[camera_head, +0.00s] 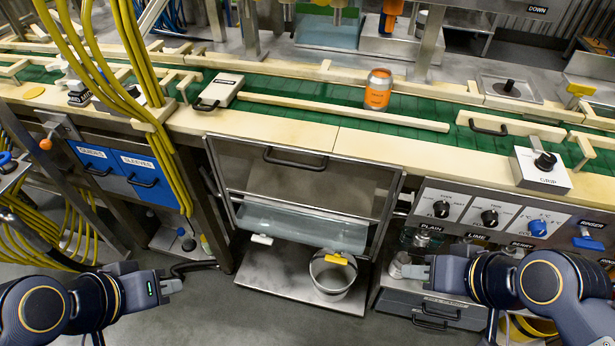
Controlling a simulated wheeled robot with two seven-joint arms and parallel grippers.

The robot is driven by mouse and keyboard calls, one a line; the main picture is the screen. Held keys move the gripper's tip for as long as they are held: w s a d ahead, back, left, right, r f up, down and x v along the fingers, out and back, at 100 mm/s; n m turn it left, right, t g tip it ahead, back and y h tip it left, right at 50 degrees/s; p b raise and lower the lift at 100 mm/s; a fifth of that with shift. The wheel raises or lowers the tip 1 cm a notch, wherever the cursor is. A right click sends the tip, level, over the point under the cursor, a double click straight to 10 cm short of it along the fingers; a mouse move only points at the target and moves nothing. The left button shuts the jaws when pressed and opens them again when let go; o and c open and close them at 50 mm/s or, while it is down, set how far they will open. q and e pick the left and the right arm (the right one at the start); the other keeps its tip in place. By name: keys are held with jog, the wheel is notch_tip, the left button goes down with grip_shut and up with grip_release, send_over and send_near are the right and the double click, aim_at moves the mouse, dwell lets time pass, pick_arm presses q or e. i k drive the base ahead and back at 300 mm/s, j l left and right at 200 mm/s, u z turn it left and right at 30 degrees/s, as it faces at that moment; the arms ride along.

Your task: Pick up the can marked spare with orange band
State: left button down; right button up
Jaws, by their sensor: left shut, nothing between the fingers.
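A silver can with a wide orange band (378,90) stands upright on the green conveyor belt (330,113), behind a pale guide rail. Its lettering is too small to read. My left gripper (174,286) is low at the left, shut and empty, far from the can. My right gripper (408,268) is low at the right, in front of the machine, also well away from the can. Its fingers are too small to read as open or shut.
Pale rails (345,110) edge the belt. A black-handled block (218,91) lies left of the can and a grip knob box (541,170) to the right. Yellow hoses (110,70) hang at left.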

aim_at(379, 82)
jog(key=i+j+z, duration=0.15)
jog(key=i+j, duration=0.55)
